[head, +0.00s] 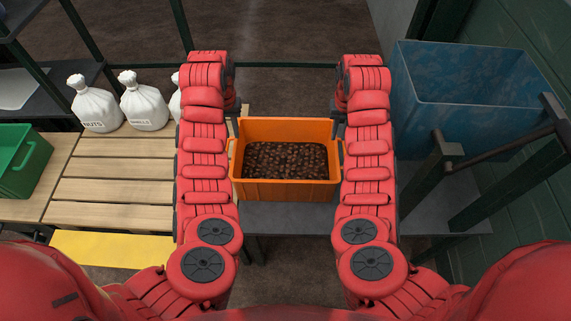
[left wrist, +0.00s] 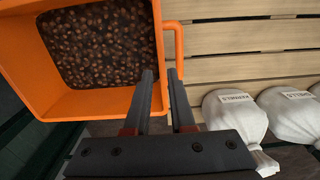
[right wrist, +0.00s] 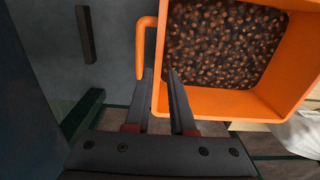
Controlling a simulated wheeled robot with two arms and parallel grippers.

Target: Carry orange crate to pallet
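The orange crate (head: 290,190), filled with brown nut-like pieces, is level between my two arms in the head view. It overlaps the grey surface in the picture; whether it rests there or hangs above is unclear. The wooden slatted pallet (head: 105,190) is to its left. My left gripper (left wrist: 160,75) is at the crate's left side handle (left wrist: 179,45), fingers slightly apart. My right gripper (right wrist: 160,75) is at the right side handle (right wrist: 140,45), likewise. The fingers hide the contact, so I cannot tell if they clamp the handles or rim.
White sacks (head: 143,102) stand at the pallet's back edge. A green crate (head: 20,160) is at far left. A blue bin (head: 470,110) stands right of my right arm, on the grey surface (head: 290,217), with dark rails in front. Bare slats are free mid-pallet.

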